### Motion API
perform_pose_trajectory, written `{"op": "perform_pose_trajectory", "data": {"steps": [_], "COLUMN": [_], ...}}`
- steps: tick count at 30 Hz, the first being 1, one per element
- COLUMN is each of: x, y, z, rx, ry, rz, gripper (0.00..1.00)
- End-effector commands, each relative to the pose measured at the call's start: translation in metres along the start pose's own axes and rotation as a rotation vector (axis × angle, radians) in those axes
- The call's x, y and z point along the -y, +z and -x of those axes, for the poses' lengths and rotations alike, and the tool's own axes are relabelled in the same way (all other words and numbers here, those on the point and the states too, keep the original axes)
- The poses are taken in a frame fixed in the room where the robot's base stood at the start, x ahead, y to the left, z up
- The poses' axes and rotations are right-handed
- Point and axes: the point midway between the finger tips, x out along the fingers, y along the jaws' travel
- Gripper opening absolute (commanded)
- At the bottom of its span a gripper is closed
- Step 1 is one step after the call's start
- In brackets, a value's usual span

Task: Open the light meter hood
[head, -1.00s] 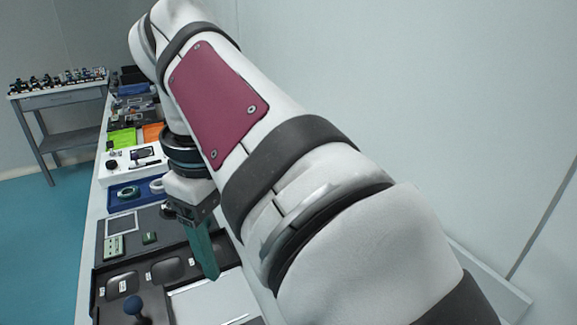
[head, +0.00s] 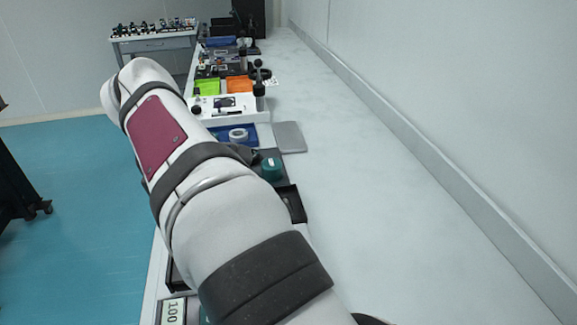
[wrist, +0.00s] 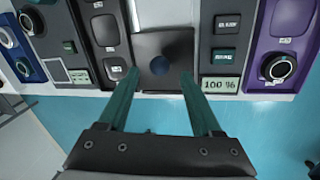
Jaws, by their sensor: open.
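Contact cannot be told. A small display (wrist: 220,84) reading 100 % sits just right of the hood. In the head view, my arm hides the hood and my gripper; a partly cut-off display (head: 172,312) shows at the bottom.
In the wrist view, dark panels with labelled buttons flank the hood, and a purple unit with a round dial (wrist: 279,68) stands at the right. In the head view, a blue tray with a white ring (head: 238,134) lies beyond my arm. The white tabletop (head: 370,200) at right is clear.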

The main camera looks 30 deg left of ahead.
Motion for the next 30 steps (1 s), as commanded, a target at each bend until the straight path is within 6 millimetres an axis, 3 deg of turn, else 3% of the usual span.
{"op": "perform_pose_trajectory", "data": {"steps": [6, 16, 27, 30], "x": [0.0, 0.0, 0.0, 0.0], "y": [0.0, 0.0, 0.0, 0.0], "z": [-0.031, -0.037, -0.036, -0.036], "rx": [0.001, 0.0, 0.0, 0.0], "ry": [0.0, 0.002, 0.002, 0.002], "rz": [0.001, 0.001, 0.001, 0.001], "gripper": [0.66, 0.66, 0.0, 0.0]}}
